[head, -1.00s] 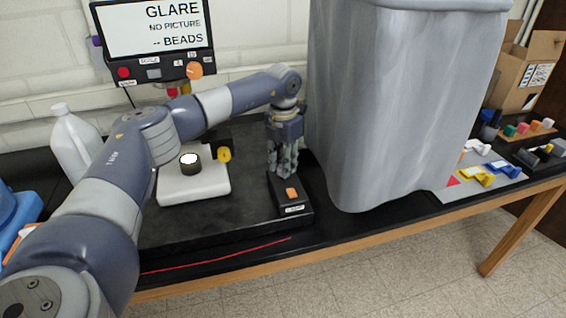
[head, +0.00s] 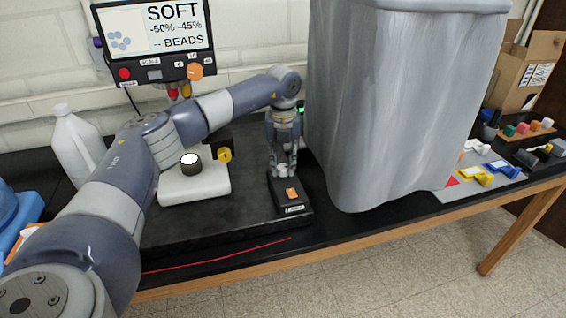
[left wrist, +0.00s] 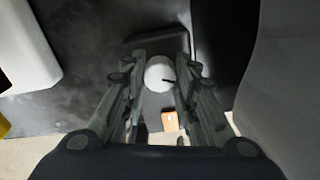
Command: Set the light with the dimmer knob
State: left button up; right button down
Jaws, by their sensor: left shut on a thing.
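The dimmer is a small black box (head: 290,207) with an orange button (head: 291,193) and a pale label at its front. Its white round knob with a dark mark (left wrist: 158,73) shows between my fingers in the left wrist view. My left gripper (head: 283,170) points down over the back of the box and is shut on the knob. In the head view the fingers mostly hide the knob. The screen (head: 154,31) reads "SOFT -50% -45% -- BEADS" beside some bluish blobs. My right gripper is not in view.
A white stage (head: 194,187) with a dark round part and a yellow knob (head: 225,155) stands left of the gripper. A large grey draped cover (head: 400,110) stands close on its right. A white jug (head: 76,145) is at the left, a cardboard box (head: 525,72) far right.

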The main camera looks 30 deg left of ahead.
aim_at(282, 166)
pick_arm(q)
jog(key=shift+w+a+r+n, duration=0.1)
jog(key=shift+w+r+n, duration=0.1)
jog(key=shift+n, duration=0.1)
jog(key=o, duration=0.7)
jog(key=shift+c, duration=0.2)
jog(key=o, duration=0.4)
jog(key=shift+w, duration=0.1)
jog(key=shift+s, duration=0.3)
notch_tip(282, 166, up, 12)
